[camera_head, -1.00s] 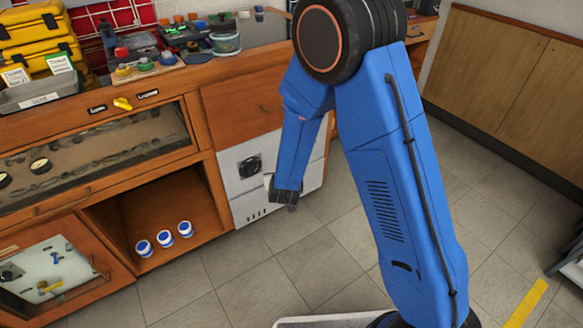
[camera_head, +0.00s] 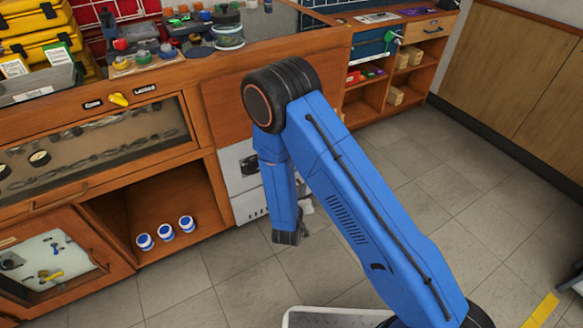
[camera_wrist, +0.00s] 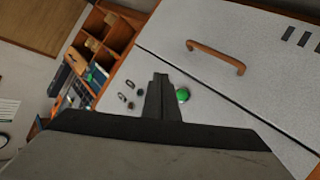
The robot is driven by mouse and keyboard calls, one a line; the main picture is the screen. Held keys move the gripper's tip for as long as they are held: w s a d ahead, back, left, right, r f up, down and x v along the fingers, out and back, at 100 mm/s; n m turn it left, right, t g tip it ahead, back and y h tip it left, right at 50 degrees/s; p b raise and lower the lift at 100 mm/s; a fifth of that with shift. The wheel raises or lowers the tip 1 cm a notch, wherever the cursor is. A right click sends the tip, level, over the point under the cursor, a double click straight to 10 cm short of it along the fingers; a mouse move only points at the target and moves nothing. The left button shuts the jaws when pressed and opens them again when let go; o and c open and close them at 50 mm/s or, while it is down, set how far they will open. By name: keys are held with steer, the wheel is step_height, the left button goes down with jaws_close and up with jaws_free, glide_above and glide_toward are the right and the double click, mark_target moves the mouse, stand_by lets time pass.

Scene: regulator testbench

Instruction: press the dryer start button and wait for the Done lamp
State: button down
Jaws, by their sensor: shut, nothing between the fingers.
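The dryer is probably the pale grey-white cabinet (camera_head: 247,204) set under the bench, partly hidden behind my arm in the head view. In the wrist view its pale front (camera_wrist: 205,100) fills the right side, and a round green button (camera_wrist: 183,95) sits on it. My gripper (camera_wrist: 160,78) is shut and empty, its fingers just left of the green button in the picture. I cannot tell whether they touch the panel. Several small dark round fittings (camera_wrist: 130,96) lie left of the fingers. I cannot make out a Done lamp or its state.
A copper-coloured handle (camera_wrist: 222,60) stands out from the panel above the seam. Open wooden shelves (camera_head: 392,85) are to the right. Three white-and-blue jars (camera_head: 165,232) stand in the open cubby on the left. The tiled floor (camera_head: 430,175) right of my arm is clear.

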steer(key=shift+w, duration=0.1)
stand_by(0.3)
steer(key=w+a, duration=0.5)
steer(key=w, duration=0.2)
stand_by(0.4)
steer(key=shift+w, duration=0.15)
stand_by(1.9)
steer(key=shift+w+a, duration=0.2)
steer(key=shift+w, duration=0.05)
steer(key=shift+w+a, duration=0.25)
steer(key=shift+w, duration=0.15)
stand_by(1.2)
steer(key=shift+s, duration=0.1)
steer(key=shift+s+d, duration=0.5)
steer(key=shift+s, duration=0.15)
steer(key=shift+s, duration=0.1)
steer(key=shift+s+d, duration=0.7)
steer(key=shift+s, duration=0.3)
steer(key=shift+s+d, duration=0.7)
steer(key=shift+s, duration=0.25)
